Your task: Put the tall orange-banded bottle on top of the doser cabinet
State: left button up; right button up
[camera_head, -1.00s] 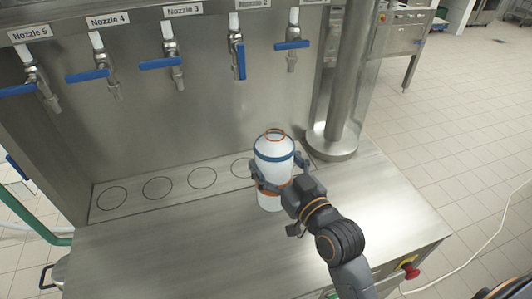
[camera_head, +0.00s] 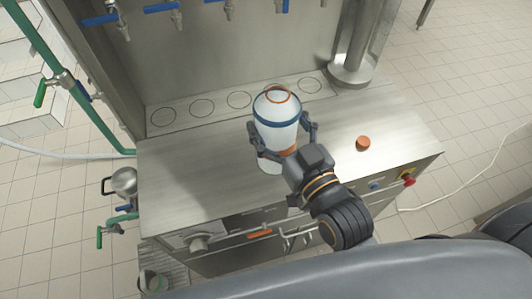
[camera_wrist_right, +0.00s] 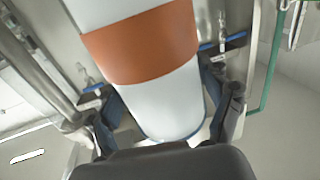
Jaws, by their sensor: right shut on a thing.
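The tall bottle (camera_head: 276,109) is white with a blue band and orange markings. It is upright over the steel worktop of the cabinet (camera_head: 200,180), in front of the ringed strip. My right gripper (camera_head: 284,136) is shut around it, one finger on each side. In the right wrist view the bottle (camera_wrist_right: 150,45) fills the middle, with a broad orange band and a white part between the fingers (camera_wrist_right: 165,125). I cannot tell whether its base touches the worktop. My left gripper is not in view.
An orange round piece (camera_head: 363,143) sits on the worktop to the right. Nozzles with blue handles (camera_head: 178,18) hang at the back, above the ringed strip (camera_head: 202,108). A steel column (camera_head: 352,50) stands back right. The worktop's left side is clear.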

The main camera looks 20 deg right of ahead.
jog(key=shift+s+r, duration=0.1)
jog(key=shift+r, duration=0.15)
pick_arm(q)
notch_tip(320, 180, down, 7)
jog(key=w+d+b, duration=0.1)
jog(key=b, duration=0.6)
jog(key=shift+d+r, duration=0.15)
pick_arm(e)
jog(key=w+f, duration=1.3)
jog(key=w, duration=0.1)
jog(key=shift+d, duration=0.15)
